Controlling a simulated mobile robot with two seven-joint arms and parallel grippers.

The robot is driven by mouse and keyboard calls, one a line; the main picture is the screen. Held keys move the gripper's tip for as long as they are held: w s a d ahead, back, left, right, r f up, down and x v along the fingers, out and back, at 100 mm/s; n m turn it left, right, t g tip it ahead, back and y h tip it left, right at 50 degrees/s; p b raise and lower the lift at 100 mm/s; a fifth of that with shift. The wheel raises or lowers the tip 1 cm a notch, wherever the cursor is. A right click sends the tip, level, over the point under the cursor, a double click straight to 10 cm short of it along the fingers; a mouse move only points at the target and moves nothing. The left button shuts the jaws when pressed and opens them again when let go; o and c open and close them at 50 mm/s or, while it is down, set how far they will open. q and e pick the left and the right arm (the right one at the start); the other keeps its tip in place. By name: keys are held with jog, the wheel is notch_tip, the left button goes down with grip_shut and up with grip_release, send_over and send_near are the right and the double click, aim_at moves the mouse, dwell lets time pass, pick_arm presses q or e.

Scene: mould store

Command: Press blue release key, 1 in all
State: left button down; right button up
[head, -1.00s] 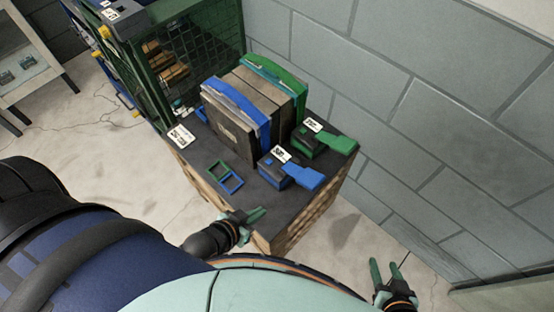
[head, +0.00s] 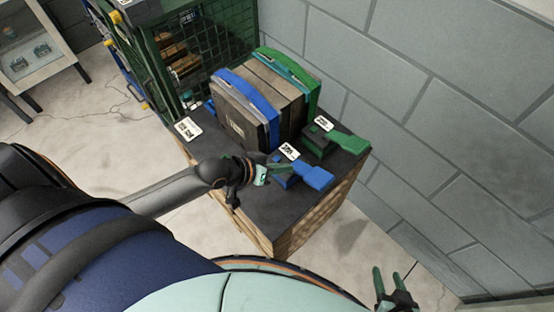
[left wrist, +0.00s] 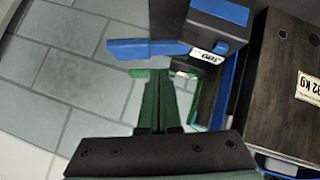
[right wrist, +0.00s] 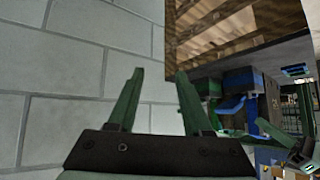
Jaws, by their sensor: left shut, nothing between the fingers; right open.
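The blue release key (head: 318,178) is a flat paddle on a small dark housing near the front right of the dark-topped stand. It also shows in the left wrist view (left wrist: 150,48), sticking out of a blue-trimmed dark block. My left gripper (head: 285,168) is shut and empty, its fingertips beside the housing at the paddle's left end. In the left wrist view its fingertips (left wrist: 152,75) point toward the paddle; I cannot tell whether they touch. My right gripper (head: 386,273) is open and empty, low in front of the wall, away from the stand.
A similar green key (head: 350,143) sits behind the blue one. A mould block with blue strap (head: 247,93) and one with green strap (head: 292,68) stand behind. White label cards lie near each key. The grey wall (head: 450,130) bounds the right; a green mesh cage (head: 215,50) stands behind.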

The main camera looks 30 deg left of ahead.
pick_arm(q)
jog(key=w+a+r+n+g+b, duration=0.1)
jog(key=w+a+r+n+b, duration=0.1)
jog(key=w+a+r, duration=0.2)
jog(key=shift+w+a+g, duration=0.3)
jog(key=shift+w+a, duration=0.5)
jog(key=shift+a, duration=0.1)
